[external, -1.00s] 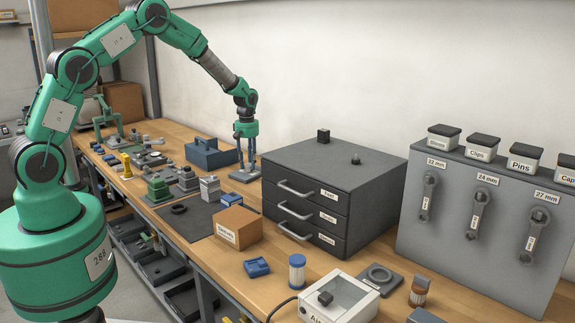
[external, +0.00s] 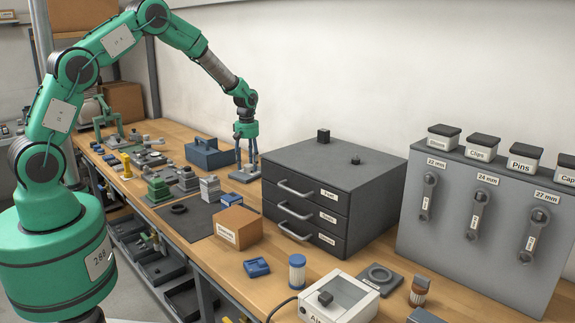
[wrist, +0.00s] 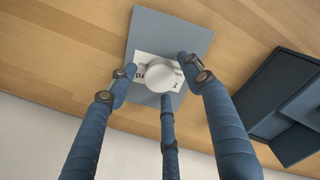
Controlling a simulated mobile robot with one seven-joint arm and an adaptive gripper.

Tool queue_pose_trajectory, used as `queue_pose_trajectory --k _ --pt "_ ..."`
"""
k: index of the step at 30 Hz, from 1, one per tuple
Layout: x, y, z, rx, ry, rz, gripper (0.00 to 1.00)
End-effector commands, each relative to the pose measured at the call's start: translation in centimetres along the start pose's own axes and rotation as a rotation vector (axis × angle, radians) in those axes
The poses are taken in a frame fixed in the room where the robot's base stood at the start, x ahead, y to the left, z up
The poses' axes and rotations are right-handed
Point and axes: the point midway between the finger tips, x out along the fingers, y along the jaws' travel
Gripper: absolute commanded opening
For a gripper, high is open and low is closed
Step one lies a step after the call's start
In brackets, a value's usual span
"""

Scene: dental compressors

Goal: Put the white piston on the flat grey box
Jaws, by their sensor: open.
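The flat grey box (external: 243,178) lies on the bench beyond the drawer cabinet. In the wrist view the flat grey box (wrist: 172,28) carries a white label, partly covered. The white piston (wrist: 163,76) appears on top of it, over the label, its round end towards the camera. My gripper (wrist: 160,85) is open, with three blue fingers spread around the piston and apparent gaps between.
A blue-grey toolbox (external: 210,155) stands just left of my gripper, and the dark drawer cabinet (external: 335,185) just right. A cardboard box (external: 237,228) and several small parts on a dark mat (external: 190,222) lie nearer the front edge.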

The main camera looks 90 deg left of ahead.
Motion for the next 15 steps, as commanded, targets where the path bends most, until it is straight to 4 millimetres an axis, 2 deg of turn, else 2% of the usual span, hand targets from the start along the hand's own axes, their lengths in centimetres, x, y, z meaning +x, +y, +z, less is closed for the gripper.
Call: queue_pose_trajectory --k 8,15 --pt "-2.6 0.1 0.0 0.0 0.001 0.003 0.5" --pt "-6.5 0.1 0.0 0.0 0.001 0.003 0.5"
